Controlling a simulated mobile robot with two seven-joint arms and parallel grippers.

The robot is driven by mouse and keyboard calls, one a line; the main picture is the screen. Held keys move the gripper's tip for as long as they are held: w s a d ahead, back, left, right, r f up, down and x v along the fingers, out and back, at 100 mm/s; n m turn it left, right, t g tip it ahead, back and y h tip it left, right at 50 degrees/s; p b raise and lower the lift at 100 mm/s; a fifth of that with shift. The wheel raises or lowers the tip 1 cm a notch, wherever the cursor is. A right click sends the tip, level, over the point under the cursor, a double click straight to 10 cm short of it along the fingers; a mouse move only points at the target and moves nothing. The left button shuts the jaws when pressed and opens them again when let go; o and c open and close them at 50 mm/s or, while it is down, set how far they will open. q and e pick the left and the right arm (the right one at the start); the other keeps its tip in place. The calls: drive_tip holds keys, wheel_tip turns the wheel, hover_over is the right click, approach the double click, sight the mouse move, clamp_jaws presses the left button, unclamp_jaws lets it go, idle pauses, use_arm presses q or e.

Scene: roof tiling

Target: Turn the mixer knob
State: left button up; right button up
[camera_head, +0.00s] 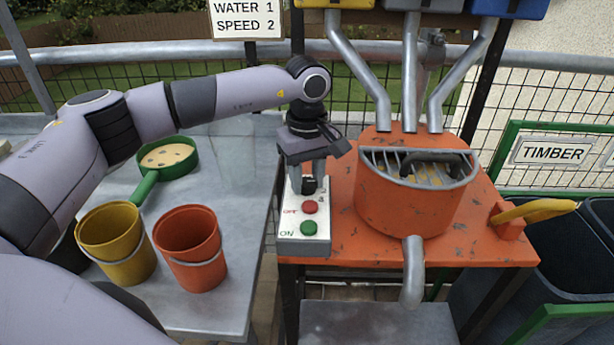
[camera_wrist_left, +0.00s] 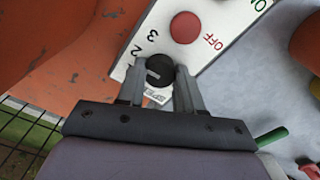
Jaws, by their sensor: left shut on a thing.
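The mixer's control box (camera_head: 303,245) is pale, with a black knob (camera_head: 309,184), a red OFF button (camera_head: 310,207) and a green ON button (camera_head: 308,228). My left gripper (camera_head: 308,180) reaches down onto the knob from above. In the left wrist view the fingers (camera_wrist_left: 160,88) are shut on the black knob (camera_wrist_left: 158,70), one on each side. The numbers 2 and 3 show beside the knob; its other markings are partly hidden by the gripper. The orange mixer (camera_head: 412,195) with its grated top stands right of the box. My right gripper is not in view.
A sign (camera_head: 246,18) reads "WATER 1 SPEED 2". A yellow bucket (camera_head: 117,243), an orange bucket (camera_head: 190,248) and a green pan (camera_head: 167,158) stand on the grey table (camera_head: 235,205) at left. A yellow-handled lever (camera_head: 535,211) sits at the orange table's right edge.

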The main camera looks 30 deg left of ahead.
sight(307, 182)
use_arm(q)
drive_tip(key=shift+m, duration=0.4)
drive_tip(key=o, duration=0.8)
drive_tip(key=shift+c, duration=0.2)
drive_tip(key=shift+r, duration=3.65)
